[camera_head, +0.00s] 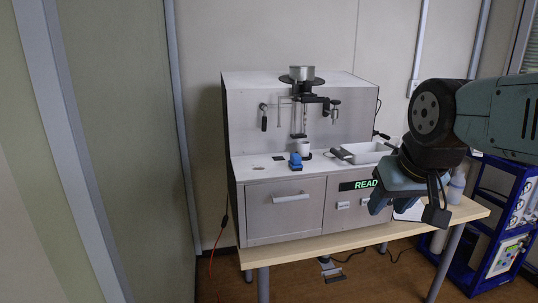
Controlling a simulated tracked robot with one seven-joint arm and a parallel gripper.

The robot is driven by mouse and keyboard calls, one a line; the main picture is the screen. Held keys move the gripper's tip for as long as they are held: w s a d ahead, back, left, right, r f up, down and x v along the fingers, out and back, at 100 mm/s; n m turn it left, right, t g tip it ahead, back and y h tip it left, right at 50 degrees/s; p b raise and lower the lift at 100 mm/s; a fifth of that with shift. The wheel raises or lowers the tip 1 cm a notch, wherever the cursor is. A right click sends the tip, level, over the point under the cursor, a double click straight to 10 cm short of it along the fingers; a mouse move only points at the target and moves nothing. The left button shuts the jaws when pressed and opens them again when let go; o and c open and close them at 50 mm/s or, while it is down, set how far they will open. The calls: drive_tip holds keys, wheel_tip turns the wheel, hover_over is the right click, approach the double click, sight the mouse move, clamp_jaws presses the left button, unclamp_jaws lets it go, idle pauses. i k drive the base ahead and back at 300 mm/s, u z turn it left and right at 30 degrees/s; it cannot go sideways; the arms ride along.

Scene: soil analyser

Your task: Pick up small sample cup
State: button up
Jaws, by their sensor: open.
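A small white cup (304,148) stands upright on the top ledge of the analyser (285,200), below its metal spout column. It looks like the small sample cup. A small blue object (295,161) sits just in front of it, to the left. My gripper (407,212) is open and empty, pointing down at the right of the analyser's front. It is well to the right of the cup and apart from it.
A white tray (368,153) with a dark-handled scoop sits on the ledge, right of the cup. Levers and a metal hopper (301,73) rise above the cup. The analyser stands on a wooden table (270,254). A blue rack (500,215) stands at the right.

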sight(304, 146)
drive_tip(key=u, duration=0.8)
drive_tip(key=i, duration=1)
drive_tip(key=u, duration=0.05)
